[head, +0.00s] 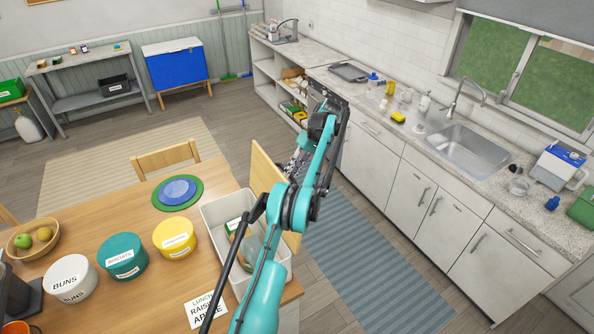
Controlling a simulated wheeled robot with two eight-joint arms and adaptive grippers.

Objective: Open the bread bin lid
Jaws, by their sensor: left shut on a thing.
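The bread bin (208,224) is a pale, open-topped box on the right end of the wooden table. Its wooden lid (265,177) stands raised, roughly upright, along the bin's far right side. The inside of the bin shows, with a green-and-white item (233,226) and other contents partly hidden by my arm. My left gripper (291,170) is at the lid, shut on it. Its fingertips and the exact contact are largely hidden behind my teal arm. My right gripper is not in view.
On the table stand a yellow tub (175,240), a teal biscuits tub (122,257), a white buns tub (70,280), a fruit bowl (33,240) and a blue plate (177,191). A chair (166,157) stands behind. Open floor lies between table and sink counter (410,150).

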